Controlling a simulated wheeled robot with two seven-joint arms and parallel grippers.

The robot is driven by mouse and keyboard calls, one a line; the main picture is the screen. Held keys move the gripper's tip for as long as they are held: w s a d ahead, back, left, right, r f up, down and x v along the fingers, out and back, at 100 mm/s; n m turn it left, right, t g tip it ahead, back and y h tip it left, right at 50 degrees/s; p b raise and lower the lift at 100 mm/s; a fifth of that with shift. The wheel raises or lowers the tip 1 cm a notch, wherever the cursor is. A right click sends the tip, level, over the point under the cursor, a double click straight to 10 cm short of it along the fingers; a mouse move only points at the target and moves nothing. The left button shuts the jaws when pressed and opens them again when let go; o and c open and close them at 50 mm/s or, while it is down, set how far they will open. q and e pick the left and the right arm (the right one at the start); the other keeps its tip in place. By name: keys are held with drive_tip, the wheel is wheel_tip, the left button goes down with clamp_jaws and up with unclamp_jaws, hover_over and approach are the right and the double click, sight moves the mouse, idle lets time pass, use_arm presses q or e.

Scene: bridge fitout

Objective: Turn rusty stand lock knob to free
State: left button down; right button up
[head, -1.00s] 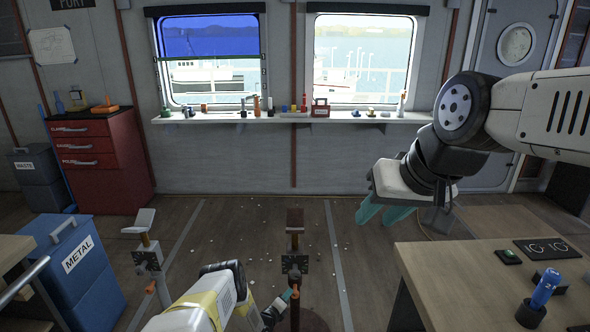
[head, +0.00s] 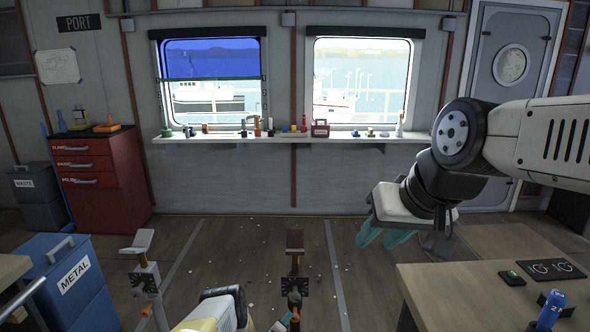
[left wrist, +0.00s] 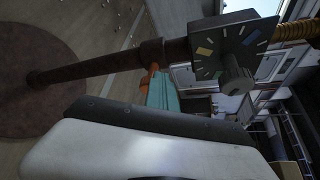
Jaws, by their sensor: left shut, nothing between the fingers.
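The rusty stand has a brown top plate (head: 295,240) and a dark dial plate (head: 294,286) below it, in the head view. In the left wrist view its rusty post (left wrist: 100,64) runs to a round base, and a grey knob (left wrist: 237,76) sits on the dial plate, which has yellow and blue marks. An orange handle (left wrist: 151,70) sticks out beside the post. My left gripper (left wrist: 160,88) is shut and empty, its teal fingers close to the orange handle; I cannot tell if they touch. My right gripper (head: 382,237) hangs open, apart from the stand.
A second stand with a pale top (head: 138,242) stands to the left, near the blue metal bin (head: 70,280). A wooden table (head: 450,290) with a blue-handled tool (head: 550,309) is at right. The floor behind the stands is clear apart from small scraps.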

use_arm(q)
drive_tip(key=shift+a+f, duration=0.15)
drive_tip(key=shift+f, duration=0.05)
drive_tip(key=shift+a+f, duration=0.4)
drive_tip(key=shift+f, duration=0.35)
drive_tip(key=shift+f, duration=0.15)
drive_tip(key=shift+a, duration=0.1)
drive_tip(key=s, duration=0.6)
drive_tip(key=shift+a, duration=0.35)
idle(0.3)
